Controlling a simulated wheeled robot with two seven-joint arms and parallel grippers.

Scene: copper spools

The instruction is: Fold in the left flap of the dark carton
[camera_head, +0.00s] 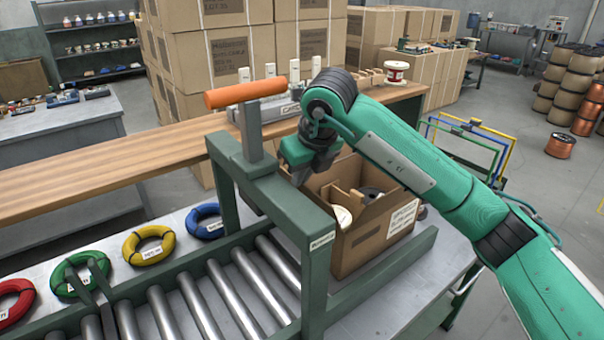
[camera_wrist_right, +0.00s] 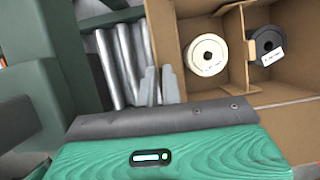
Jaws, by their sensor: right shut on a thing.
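The carton (camera_head: 358,250) stands open to the right of a green frame, with a label on its front. It also shows in the wrist view (camera_wrist_right: 275,95). Inside, in separate compartments, are a pale spool (camera_wrist_right: 206,55) and a dark spool (camera_wrist_right: 268,45). My right gripper (camera_head: 298,178) is at the carton's left side. In the wrist view its grey fingers (camera_wrist_right: 158,85) are close together at the left flap (camera_wrist_right: 166,38), which shows as a narrow brown strip. The gripper hides most of the flap in the head view.
A roller conveyor (camera_head: 190,300) runs through the green frame (camera_head: 318,270), which has an orange-handled post (camera_head: 246,92). Red, green (camera_head: 72,268), yellow (camera_head: 149,246) and blue coils lie along the left. A wooden bench (camera_head: 110,160) is behind. Coloured rails (camera_head: 470,135) stand at right.

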